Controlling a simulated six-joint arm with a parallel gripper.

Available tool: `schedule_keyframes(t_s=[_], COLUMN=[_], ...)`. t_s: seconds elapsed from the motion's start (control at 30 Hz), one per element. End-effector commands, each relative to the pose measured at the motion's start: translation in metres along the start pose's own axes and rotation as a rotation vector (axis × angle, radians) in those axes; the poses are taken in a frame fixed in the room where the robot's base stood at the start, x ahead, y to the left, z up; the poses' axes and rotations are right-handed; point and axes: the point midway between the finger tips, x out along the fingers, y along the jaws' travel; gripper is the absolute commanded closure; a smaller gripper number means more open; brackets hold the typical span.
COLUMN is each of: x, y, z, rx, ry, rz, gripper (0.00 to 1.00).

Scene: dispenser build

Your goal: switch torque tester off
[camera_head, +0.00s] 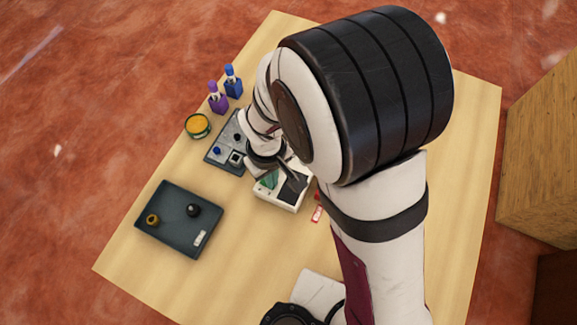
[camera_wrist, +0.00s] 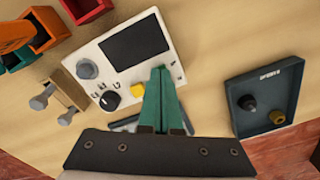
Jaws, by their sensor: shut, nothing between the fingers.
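The torque tester seems to be the white box with a dark screen (camera_wrist: 135,45); it also shows in the head view (camera_head: 283,196), partly covered by my arm. Its face has a black knob (camera_wrist: 110,100), a grey knob (camera_wrist: 87,69) and a yellow button (camera_wrist: 137,90). Small marks lie around the black knob. My gripper (camera_wrist: 160,70) has teal fingers, shut together and empty. In the wrist view the fingers overlap the tester's face, just right of the yellow button. I cannot tell whether they touch it. The fingers hide part of the tester's lower right side.
A dark tray (camera_head: 150,187) holds a black and a brass-coloured knob. A grey panel (camera_head: 215,155), a yellow-topped tin (camera_head: 198,125), a purple bottle (camera_head: 217,99) and a blue bottle (camera_head: 233,84) stand behind. A wooden block (camera_wrist: 68,90) with grey bolts and coloured bins (camera_wrist: 50,28) are near the tester.

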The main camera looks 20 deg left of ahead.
Motion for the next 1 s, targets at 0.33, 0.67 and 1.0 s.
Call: schedule_keyframes(t_s=[0.33, 0.67, 1.0], x=[-0.037, -0.068, -0.070], y=[0.000, 0.000, 0.000], z=[-0.001, 0.000, 0.000], rx=[0.000, 0.000, 0.000], ry=[0.004, 0.002, 0.001], rz=[0.001, 0.001, 0.000], gripper=[1.00, 1.00, 1.00])
